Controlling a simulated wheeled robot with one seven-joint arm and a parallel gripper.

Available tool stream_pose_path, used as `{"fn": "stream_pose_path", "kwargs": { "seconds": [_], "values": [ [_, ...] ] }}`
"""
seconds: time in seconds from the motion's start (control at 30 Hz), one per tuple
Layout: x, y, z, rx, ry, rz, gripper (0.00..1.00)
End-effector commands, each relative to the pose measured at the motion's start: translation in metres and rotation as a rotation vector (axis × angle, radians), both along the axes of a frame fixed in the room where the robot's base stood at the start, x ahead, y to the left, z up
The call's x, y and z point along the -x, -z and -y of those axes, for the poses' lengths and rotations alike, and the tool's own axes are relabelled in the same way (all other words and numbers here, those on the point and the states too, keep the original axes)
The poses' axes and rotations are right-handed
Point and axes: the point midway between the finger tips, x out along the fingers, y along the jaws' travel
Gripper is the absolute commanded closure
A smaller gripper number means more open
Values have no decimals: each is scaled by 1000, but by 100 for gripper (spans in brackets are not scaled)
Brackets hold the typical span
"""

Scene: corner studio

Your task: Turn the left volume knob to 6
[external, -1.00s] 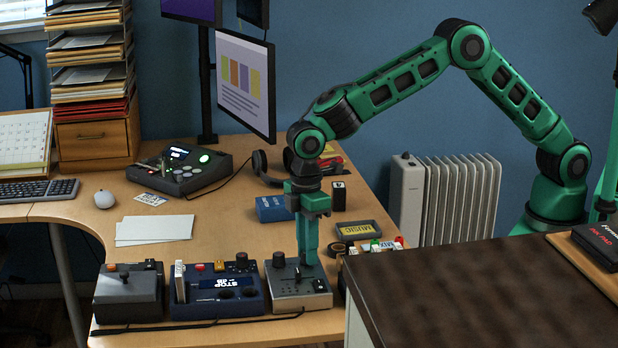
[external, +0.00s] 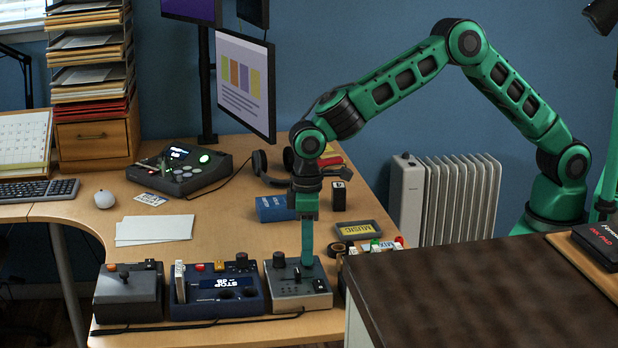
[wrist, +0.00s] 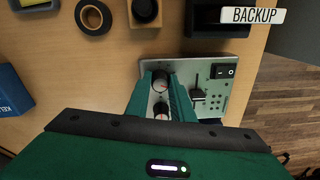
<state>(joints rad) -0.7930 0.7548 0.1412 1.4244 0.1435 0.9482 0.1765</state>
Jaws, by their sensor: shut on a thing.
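The grey control box (external: 285,298) stands near the desk's front edge, at the right end of a row of devices. My gripper (external: 307,262) points straight down onto the back right of this box. In the wrist view, my gripper (wrist: 160,80) has a finger on each side of a dark round knob with a silvery top (wrist: 160,83) and is shut on it. A second small knob (wrist: 161,109) lies just below it, between the fingers and partly hidden. Any numbers around the knobs are too small to read or covered.
A slider (wrist: 198,96) and a black rocker switch (wrist: 226,72) sit to the right of the fingers. Another black knob (external: 279,259) stands at the box's back left. A blue device (external: 212,308) is close on the left. A tape roll (wrist: 93,17) lies behind.

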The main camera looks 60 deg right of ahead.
Motion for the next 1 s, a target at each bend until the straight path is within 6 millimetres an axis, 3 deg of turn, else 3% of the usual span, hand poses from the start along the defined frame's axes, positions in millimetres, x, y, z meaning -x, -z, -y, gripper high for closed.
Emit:
{"fn": "stream_pose_path", "kwargs": {
  "seconds": [0.3,0.33,0.4,0.77,1.0],
  "values": [
    [-5,-3,-1,-7,6,10,100],
    [-5,-3,-1,-7,6,10,74],
    [-5,-2,-1,-6,5,9,60],
    [-2,-5,0,-2,2,3,60],
    [-3,-39,0,-5,2,5,60]
  ]
}}
